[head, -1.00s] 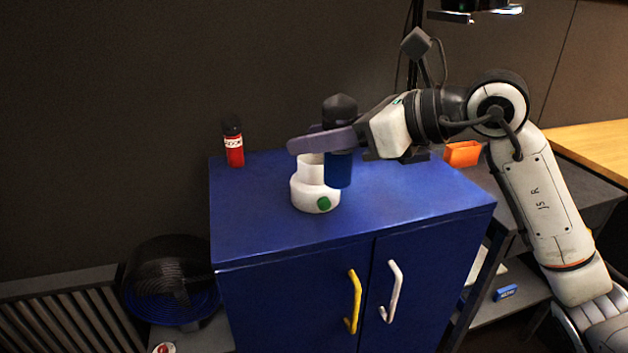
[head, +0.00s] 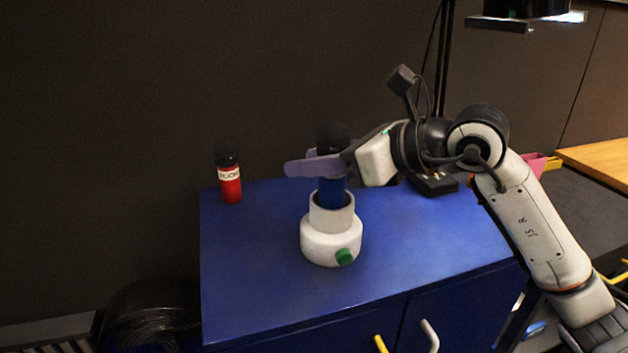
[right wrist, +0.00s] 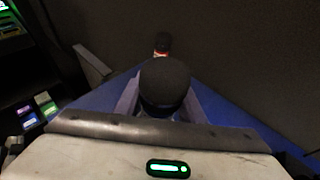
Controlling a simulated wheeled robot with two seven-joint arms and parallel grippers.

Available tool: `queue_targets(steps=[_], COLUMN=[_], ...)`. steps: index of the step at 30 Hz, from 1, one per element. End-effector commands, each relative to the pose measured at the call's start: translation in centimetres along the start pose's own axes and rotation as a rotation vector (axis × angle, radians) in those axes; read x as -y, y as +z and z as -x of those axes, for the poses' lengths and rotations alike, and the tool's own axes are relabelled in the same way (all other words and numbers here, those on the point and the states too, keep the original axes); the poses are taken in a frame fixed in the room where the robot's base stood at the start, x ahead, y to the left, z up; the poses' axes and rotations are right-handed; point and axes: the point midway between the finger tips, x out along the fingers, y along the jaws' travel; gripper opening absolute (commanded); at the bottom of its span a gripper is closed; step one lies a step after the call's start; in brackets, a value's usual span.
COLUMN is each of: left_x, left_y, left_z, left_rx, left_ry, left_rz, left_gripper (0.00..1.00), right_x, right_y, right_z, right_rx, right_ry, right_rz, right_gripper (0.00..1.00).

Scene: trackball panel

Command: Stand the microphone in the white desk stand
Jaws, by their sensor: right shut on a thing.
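The microphone (head: 332,188) has a dark rounded head and a blue body. It is upright, and its lower end is hidden behind the rim of the white desk stand (head: 330,246), so it appears to be in or directly over the opening. The stand has a round white base with a green knob and sits on the blue cabinet. My right gripper (head: 318,165) is shut on the microphone just below its head. In the right wrist view the microphone's dark head (right wrist: 165,84) shows between the fingers. My left gripper is not in view.
The blue cabinet top (head: 420,250) is clear around the stand. A red bottle (head: 230,182) with a black cap stands at its back left corner. A small black device (head: 434,184) lies at the back right. A dark wall rises behind.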

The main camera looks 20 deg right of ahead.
Motion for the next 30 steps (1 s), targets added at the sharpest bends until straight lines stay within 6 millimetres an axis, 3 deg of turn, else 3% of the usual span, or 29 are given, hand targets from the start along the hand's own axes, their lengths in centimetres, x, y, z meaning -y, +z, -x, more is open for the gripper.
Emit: queue_targets(steps=[5, 18, 19, 22, 30], left_x=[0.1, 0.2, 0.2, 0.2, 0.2], left_y=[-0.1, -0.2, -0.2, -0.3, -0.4], left_z=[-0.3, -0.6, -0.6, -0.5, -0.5], left_rx=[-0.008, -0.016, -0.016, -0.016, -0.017], left_ry=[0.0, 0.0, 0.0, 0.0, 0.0], left_rz=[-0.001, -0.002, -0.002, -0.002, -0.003], left_gripper=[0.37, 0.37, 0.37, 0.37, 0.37], right_x=[-0.1, 0.0, 0.0, 0.0, 0.0], right_y=[-2.4, -3.1, -3.1, -3.0, -3.0], right_z=[-1.0, -1.3, -1.3, -1.2, -1.2], right_rx=[0.0, 0.002, 0.0, -0.001, -0.001], right_ry=[0.002, 0.001, 0.001, 0.001, 0.001], right_rz=[-0.002, 0.001, 0.0, 0.0, 0.0], right_gripper=[0.07, 0.07, 0.37, 0.54, 0.54])
